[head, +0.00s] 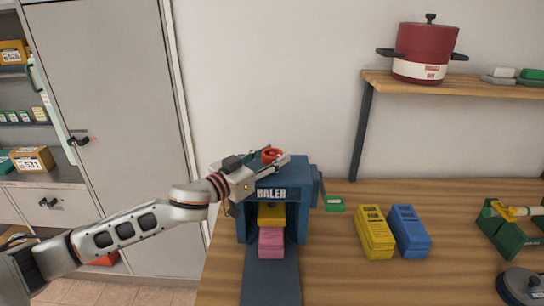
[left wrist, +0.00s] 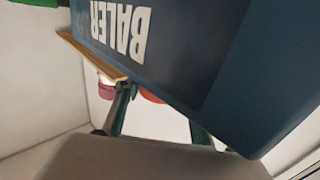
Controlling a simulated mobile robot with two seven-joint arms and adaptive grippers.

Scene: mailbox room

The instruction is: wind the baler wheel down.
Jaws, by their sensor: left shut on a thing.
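The blue baler (head: 288,181) stands on the wooden table, with its white name on the front. The red baler wheel (head: 271,154) is on its top. A yellow block (head: 271,214) and a pink stack (head: 271,241) sit in its front opening. My left gripper (head: 268,162) reaches in from the left over the top and is shut on the wheel. In the left wrist view, the baler (left wrist: 190,60) fills the upper right, upside down, and part of the red wheel (left wrist: 151,96) shows between the fingers (left wrist: 160,118). My right gripper is not in view.
Yellow (head: 375,233) and blue (head: 409,232) stacks lie right of the baler, with a small green pad (head: 334,203) nearby. A green box (head: 505,233) is at the far right. A red pot (head: 425,52) stands on the shelf (head: 440,84). A grey cabinet (head: 110,120) is at left.

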